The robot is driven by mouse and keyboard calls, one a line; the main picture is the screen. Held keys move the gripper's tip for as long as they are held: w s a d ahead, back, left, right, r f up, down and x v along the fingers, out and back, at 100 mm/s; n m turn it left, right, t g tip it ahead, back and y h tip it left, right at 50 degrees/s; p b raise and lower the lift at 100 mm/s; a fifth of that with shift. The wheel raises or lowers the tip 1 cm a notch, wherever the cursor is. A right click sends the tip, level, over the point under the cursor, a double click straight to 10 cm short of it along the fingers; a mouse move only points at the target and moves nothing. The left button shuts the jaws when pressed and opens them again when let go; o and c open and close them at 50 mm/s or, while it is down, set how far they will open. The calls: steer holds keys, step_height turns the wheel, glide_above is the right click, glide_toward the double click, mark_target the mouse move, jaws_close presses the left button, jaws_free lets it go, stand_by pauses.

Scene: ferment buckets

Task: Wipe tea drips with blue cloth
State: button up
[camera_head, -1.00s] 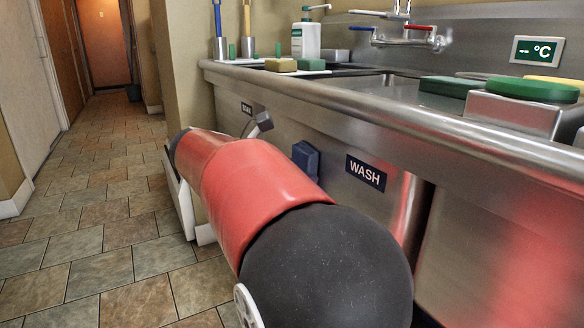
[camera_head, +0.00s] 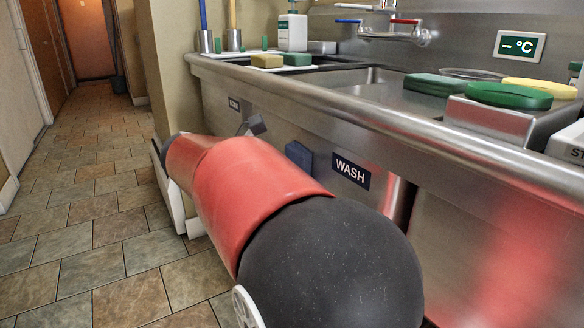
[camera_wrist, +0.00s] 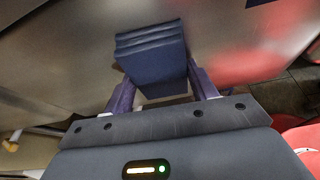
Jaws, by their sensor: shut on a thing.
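The folded dark blue cloth (camera_wrist: 152,55) is between the two fingers of my gripper (camera_wrist: 163,86) in the wrist view. The gripper is shut on it, and its layered folds show at the far end. In the head view the cloth (camera_head: 299,155) shows just beyond my red arm, in front of the steel sink's front panel. My arm hides its lower part and the gripper there. I cannot tell whether the cloth touches the panel. No tea drips can be made out in either view.
The steel sink (camera_head: 440,142) with its WASH label (camera_head: 350,171) runs along the right. On it are sponges, a green scrub pad (camera_head: 510,95), a soap bottle (camera_head: 293,32) and a tap (camera_head: 390,32). The tiled floor (camera_head: 90,190) on the left is clear down the corridor.

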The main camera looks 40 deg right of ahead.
steer(key=w+p, duration=0.2)
steer(key=w+d+p, duration=0.1)
steer(key=w, duration=0.2)
steer(key=shift+w+d+p, duration=0.15)
steer(key=shift+w+p, duration=0.1)
steer(key=shift+p, duration=0.1)
stand_by(0.3)
steer(key=w+a+p, duration=0.1)
steer(key=a+p, duration=0.1)
steer(key=a, duration=0.4)
steer(key=shift+w+p, duration=0.2)
steer(key=shift+p, duration=0.1)
steer(key=a, duration=0.1)
steer(key=a+p, duration=0.1)
steer(key=shift+w+a, duration=0.35)
steer(key=shift+a, duration=0.05)
stand_by(0.8)
